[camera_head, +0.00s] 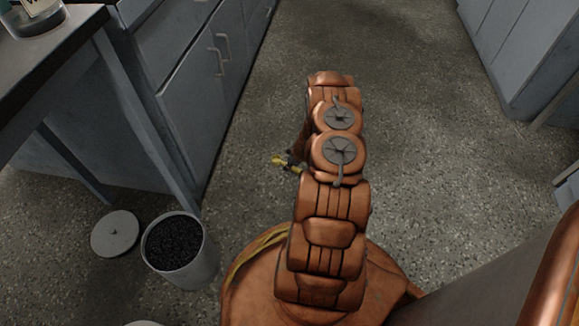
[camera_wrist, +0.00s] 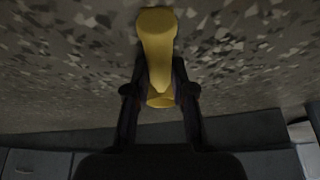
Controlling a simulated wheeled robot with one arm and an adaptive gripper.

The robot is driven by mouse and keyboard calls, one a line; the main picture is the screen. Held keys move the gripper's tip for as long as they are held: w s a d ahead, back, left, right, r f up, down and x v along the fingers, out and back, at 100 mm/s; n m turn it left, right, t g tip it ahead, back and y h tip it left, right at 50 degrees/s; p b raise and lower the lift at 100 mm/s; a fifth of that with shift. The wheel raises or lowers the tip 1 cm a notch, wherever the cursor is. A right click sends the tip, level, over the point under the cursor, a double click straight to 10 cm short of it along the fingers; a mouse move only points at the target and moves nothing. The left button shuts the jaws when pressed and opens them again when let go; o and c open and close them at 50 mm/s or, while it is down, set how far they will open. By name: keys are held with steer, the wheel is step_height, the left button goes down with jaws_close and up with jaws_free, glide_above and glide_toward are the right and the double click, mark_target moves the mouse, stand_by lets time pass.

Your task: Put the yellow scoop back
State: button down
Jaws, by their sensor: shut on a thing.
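The yellow scoop (camera_wrist: 157,50) is held between the two dark fingers of my gripper (camera_wrist: 160,88) in the wrist view. In the head view a small part of the scoop (camera_head: 279,161) shows to the left of my copper-coloured arm, with part of my gripper (camera_head: 292,160) beside it. The rest of my gripper is hidden behind the arm. The scoop is in the air over the speckled floor.
A grey bucket of black granules (camera_head: 181,254) stands on the floor at lower left, its top open. A round grey lid (camera_head: 115,234) lies left of it. The middle floor is clear.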

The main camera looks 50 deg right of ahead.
steer(key=c, duration=1)
jaws_free()
